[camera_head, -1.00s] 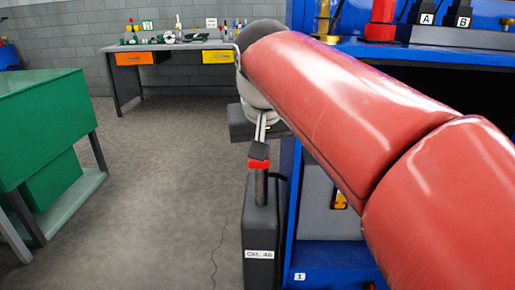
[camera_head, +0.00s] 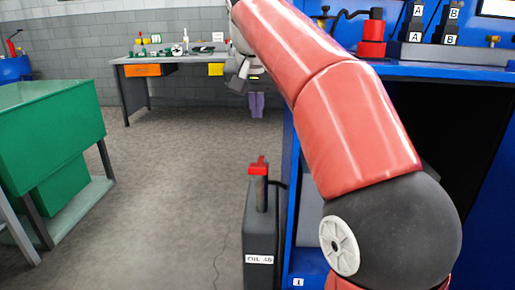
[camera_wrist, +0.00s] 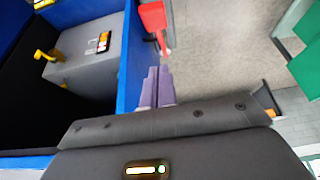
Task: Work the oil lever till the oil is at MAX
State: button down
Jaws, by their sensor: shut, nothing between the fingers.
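A dark upright oil canister (camera_head: 260,235) with a white label stands on the floor at the blue bench's left end. A red lever handle (camera_head: 257,166) sits on its grey post. What looks like the same red lever (camera_wrist: 152,15) shows at the top of the wrist view, beyond my fingertips. My gripper (camera_head: 257,116) has purple fingers pointing down, higher in the picture than the lever and apart from it. In the wrist view its fingers (camera_wrist: 158,68) are together and empty. An orange-and-black gauge (camera_wrist: 103,42) is on a grey box; its oil level is unreadable.
The blue bench (camera_head: 440,71) fills the right, with a red cylinder (camera_head: 371,38) on top. The grey box (camera_wrist: 85,70) with a yellow fitting (camera_wrist: 43,55) sits inside it. A green cabinet (camera_head: 50,130) stands left. The floor between is clear.

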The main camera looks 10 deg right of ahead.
jog(key=b, duration=0.3)
send_over(258, 164)
notch_tip(258, 164, down, 10)
jog(key=shift+r, duration=0.2)
jog(key=shift+s+a+f, duration=0.1)
jog(key=shift+s+f, duration=0.2)
jog(key=shift+f, duration=0.25)
jog(key=shift+s+a+f, duration=0.1)
jog(key=shift+s+f, duration=0.2)
jog(key=shift+f, duration=0.2)
jog(key=shift+s+f+b, duration=0.15)
jog(key=shift+f+b, duration=0.15)
jog(key=shift+f, duration=0.25)
